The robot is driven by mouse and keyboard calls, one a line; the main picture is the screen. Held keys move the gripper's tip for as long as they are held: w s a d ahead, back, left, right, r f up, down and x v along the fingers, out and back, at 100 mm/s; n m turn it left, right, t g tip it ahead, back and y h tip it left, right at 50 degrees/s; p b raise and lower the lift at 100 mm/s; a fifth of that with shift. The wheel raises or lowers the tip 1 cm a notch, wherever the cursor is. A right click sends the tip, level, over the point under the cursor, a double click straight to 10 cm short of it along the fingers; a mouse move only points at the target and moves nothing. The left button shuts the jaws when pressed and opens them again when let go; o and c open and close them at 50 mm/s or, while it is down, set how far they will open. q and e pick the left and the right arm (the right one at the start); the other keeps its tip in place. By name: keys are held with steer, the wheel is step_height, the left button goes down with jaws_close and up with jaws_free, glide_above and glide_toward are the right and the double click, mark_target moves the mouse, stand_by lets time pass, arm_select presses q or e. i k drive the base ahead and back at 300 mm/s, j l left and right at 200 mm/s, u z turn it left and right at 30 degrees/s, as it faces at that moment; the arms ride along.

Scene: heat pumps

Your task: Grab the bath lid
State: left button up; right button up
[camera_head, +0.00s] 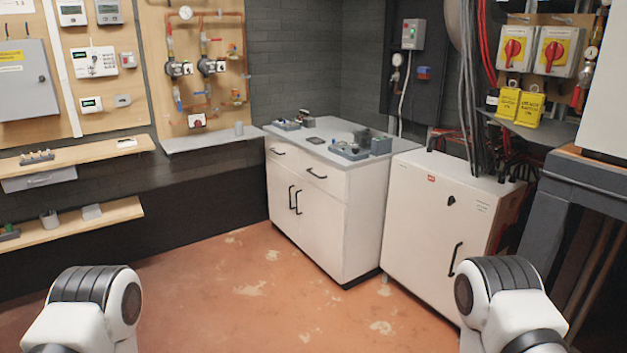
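I cannot make out a bath lid for certain in the head view. Several small grey and dark items stand on the grey top of a white cabinet (318,214) at the back centre, including a grey tray-like item (349,151) and a dark box-like item (381,146). They are too small to tell apart. Only links of my two arms show at the lower left and lower right. Both my grippers are out of view, and the arms are well short of the cabinet.
A white electrical cabinet (428,235) with a black handle stands to the right of the counter. A dark grey bench frame (575,180) is at far right. The orange floor (240,300) ahead is clear.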

mark_target(366, 133)
steer(key=i+z, duration=0.15)
steer(key=i, duration=0.3)
steer(key=i+j+z, duration=0.15)
steer(key=i, duration=0.25)
steer(key=i+j+z, duration=0.2)
steer(key=i, duration=0.2)
steer(key=i+j+z, duration=0.15)
steer(key=i, duration=0.3)
